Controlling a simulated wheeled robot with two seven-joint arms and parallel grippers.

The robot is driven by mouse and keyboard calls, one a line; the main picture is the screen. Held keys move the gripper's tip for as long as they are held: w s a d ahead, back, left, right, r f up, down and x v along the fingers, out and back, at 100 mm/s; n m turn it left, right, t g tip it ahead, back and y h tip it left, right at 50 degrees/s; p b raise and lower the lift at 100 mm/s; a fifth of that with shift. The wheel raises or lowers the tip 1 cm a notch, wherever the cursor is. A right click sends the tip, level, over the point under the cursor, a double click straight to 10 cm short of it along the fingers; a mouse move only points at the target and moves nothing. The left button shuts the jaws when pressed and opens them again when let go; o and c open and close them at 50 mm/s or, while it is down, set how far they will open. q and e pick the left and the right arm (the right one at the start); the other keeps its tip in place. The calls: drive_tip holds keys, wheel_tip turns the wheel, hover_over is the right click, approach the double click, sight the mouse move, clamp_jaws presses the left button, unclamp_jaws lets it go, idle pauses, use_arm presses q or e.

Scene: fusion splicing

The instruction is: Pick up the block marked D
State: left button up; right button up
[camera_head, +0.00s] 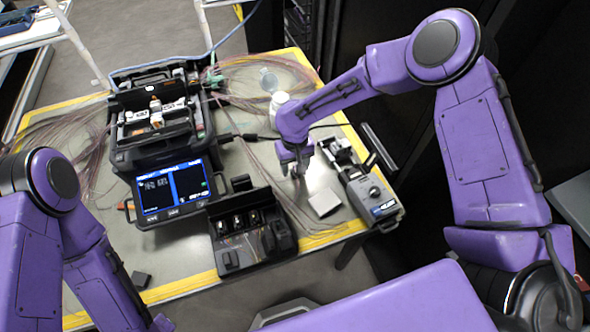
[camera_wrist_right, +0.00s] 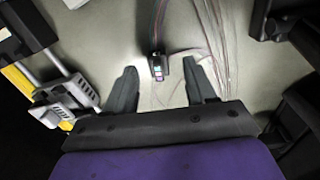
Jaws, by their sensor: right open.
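In the right wrist view a small dark block (camera_wrist_right: 158,67) with a coloured label lies on the table, with a bundle of thin fibres beside it. The mark on its label is too small to read, so I cannot tell whether it is D. My right gripper (camera_wrist_right: 160,80) is open, with one finger on each side of this block and a gap on both sides. In the head view my right gripper (camera_head: 297,168) points down over the table, right of the splicer, and hides the block. My left arm shows at the left; its gripper is not in view.
The splicer (camera_head: 152,156) with a lit screen stands left. A black tool case (camera_head: 222,232) is in front. A grey and black device (camera_head: 375,200) stands right of my right gripper, near a pale flat block (camera_head: 324,202). Loose fibres cross the table (camera_head: 240,165).

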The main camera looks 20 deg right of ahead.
wheel_tip(320, 180, down, 2)
drive_tip(key=shift+w+d+f, duration=0.1)
drive_tip(key=shift+w, duration=0.05)
clamp_jaws()
